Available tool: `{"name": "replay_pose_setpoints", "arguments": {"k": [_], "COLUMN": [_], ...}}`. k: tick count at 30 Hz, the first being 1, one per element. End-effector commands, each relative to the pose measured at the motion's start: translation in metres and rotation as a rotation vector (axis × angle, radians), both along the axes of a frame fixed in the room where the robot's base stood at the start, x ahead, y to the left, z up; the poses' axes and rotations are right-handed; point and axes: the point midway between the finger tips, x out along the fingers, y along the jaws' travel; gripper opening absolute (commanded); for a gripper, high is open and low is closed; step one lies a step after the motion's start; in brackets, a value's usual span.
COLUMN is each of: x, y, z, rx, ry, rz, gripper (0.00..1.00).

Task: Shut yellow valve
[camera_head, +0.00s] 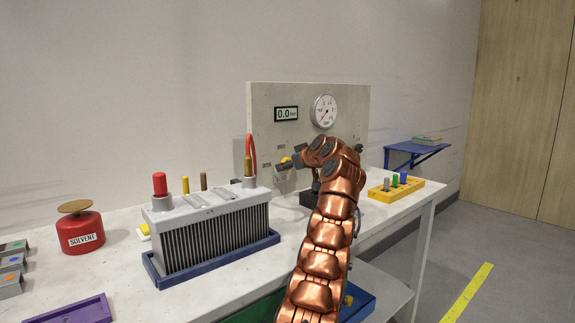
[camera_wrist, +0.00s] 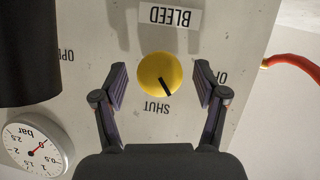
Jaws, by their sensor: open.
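The yellow valve is a round knob (camera_wrist: 159,74) on the grey panel under an upside-down BLEED label (camera_wrist: 169,16). Its black pointer mark slants down and right in the wrist view, toward the right end of the upside-down SHUT label (camera_wrist: 156,109). My gripper (camera_wrist: 161,82) is open, with one finger on each side of the knob and a visible gap at both. In the head view a bit of the yellow knob (camera_head: 286,160) shows beside my wrist, and the arm hides much of that area.
The panel (camera_head: 261,110) carries a 0.0 bar display (camera_head: 286,114) and a round gauge (camera_head: 324,111). A dark cylinder (camera_wrist: 27,50) stands out left of the knob in the wrist view. A red hose (camera_wrist: 292,67) runs at the right. A finned grey unit (camera_head: 210,230) stands left of my arm.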

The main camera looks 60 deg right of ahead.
Motion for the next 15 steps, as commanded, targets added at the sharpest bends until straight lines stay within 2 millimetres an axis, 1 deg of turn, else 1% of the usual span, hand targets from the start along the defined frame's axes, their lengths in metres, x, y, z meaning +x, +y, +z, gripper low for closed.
{"name": "replay_pose_setpoints", "arguments": {"k": [3, 6, 15], "x": [0.0071, 0.0097, 0.0114], "y": [-0.002, -0.0039, -0.0046], "z": [-0.0026, -0.0046, -0.0055], "rx": [0.001, 0.001, -0.001], "ry": [0.002, 0.002, 0.001], "rz": [0.002, 0.001, 0.0], "gripper": [0.72, 0.72, 0.72]}}
